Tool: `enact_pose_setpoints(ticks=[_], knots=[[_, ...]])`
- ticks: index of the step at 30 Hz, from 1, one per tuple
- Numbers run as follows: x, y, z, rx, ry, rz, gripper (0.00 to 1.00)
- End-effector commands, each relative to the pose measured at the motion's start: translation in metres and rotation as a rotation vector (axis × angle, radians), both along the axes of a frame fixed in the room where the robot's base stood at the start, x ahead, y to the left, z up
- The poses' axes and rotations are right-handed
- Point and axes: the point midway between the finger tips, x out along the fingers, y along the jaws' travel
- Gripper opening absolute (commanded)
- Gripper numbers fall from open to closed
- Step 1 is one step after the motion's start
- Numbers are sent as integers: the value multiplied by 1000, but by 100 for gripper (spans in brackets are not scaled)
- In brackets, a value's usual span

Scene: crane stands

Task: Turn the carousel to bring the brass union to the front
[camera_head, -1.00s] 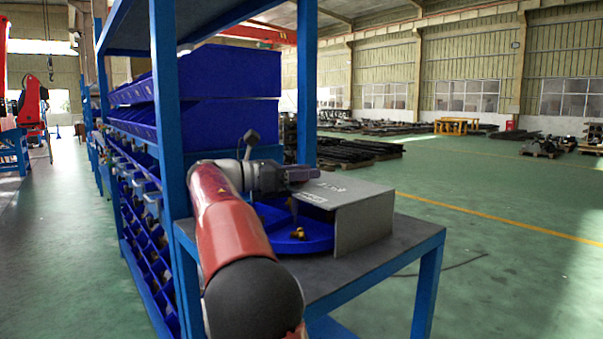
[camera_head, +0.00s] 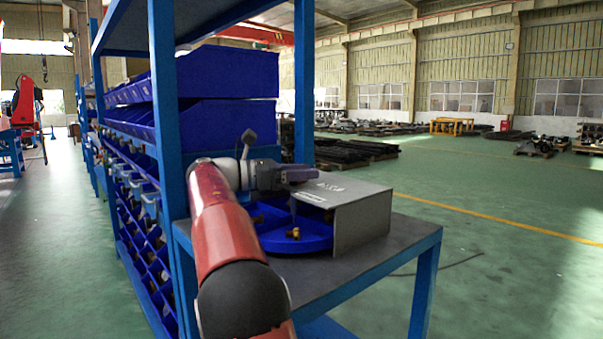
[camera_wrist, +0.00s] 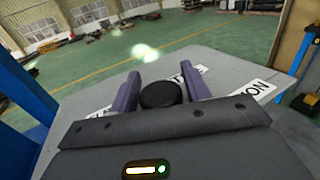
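A blue round carousel (camera_head: 285,247) sits on the grey table. A small brass-coloured fitting (camera_head: 294,233) lies in its open front; I cannot tell which fitting it is. A grey box-like cover (camera_head: 362,226) hides the carousel's right and rear parts. My gripper (camera_head: 312,173) reaches over the carousel, by the cover's top left. In the wrist view its two purple fingers (camera_wrist: 160,88) stand apart. A black round piece (camera_wrist: 160,96) shows between them; I cannot tell whether they touch it. The cover's labelled top lies beyond them, its lettering partly hidden.
A blue rack with large blue bins (camera_head: 225,125) stands behind and left of my arm. Its blue upright (camera_head: 304,80) rises close behind my gripper. The table's right part (camera_head: 405,232) is bare.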

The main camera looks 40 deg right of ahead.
Motion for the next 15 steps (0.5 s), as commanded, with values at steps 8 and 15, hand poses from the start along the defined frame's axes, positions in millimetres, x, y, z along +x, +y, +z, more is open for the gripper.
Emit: enact_pose_setpoints(ticks=[8, 15], knots=[[0, 0, -1, 1, 0, -1, 59], [7, 13, -1, 0, 1, 1, 59]])
